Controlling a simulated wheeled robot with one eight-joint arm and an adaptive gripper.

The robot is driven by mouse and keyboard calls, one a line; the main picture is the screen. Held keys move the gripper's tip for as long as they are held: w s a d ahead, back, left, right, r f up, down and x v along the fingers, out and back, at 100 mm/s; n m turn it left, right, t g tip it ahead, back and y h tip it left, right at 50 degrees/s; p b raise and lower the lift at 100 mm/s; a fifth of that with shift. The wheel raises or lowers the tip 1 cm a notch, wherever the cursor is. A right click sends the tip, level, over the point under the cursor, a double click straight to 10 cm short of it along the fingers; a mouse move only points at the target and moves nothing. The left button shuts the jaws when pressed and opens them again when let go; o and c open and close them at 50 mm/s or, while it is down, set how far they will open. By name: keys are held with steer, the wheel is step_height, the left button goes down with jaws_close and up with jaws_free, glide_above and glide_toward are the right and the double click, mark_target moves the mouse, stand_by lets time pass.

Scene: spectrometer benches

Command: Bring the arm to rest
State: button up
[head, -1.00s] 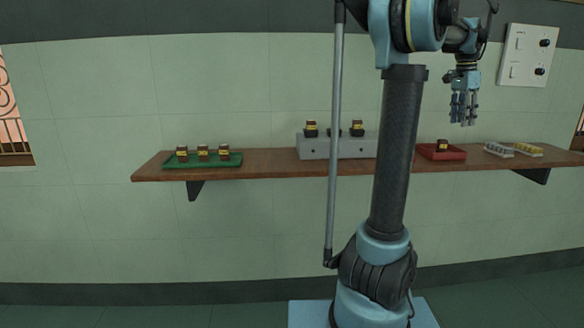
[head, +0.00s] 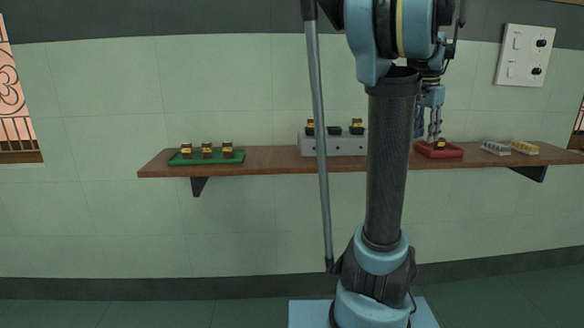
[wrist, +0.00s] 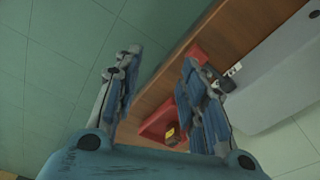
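My gripper (head: 435,138) hangs fingers-down at the red tray (head: 458,153) in the head view, its upper part partly hidden behind my arm. In the wrist view my gripper (wrist: 160,58) has its fingers spread apart with nothing between them. The red tray (wrist: 158,123) shows between and beyond the fingers there, with a small dark jar with a yellow label (wrist: 170,134) in it. The same jar (head: 440,145) shows in the tray in the head view. My arm stands bent, with its forearm high.
A wooden wall shelf (head: 270,160) carries a green tray (head: 240,156) with three jars, a grey block (head: 330,146) with yellow-labelled jars, and grey (head: 496,147) and yellow (head: 524,147) racks at right. A white switch panel (head: 524,55) is on the wall. The floor in front looks clear.

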steer(key=s+a+f+n, duration=0.6)
steer(key=s+a+f, duration=0.4)
steer(key=a+f, duration=0.2)
steer(key=s+a+f+n+t+y, duration=0.1)
steer(key=s+a+f+n, duration=0.5)
steer(key=s+a+f, duration=0.4)
step_height(320, 180, down, 5)
steer(key=a, duration=0.3)
steer(key=shift+s+n+t, duration=0.25)
steer(key=shift+n+t, duration=0.05)
steer(key=shift+n, duration=0.1)
steer(key=shift+w+f, duration=0.2)
steer(key=shift+w, duration=0.25)
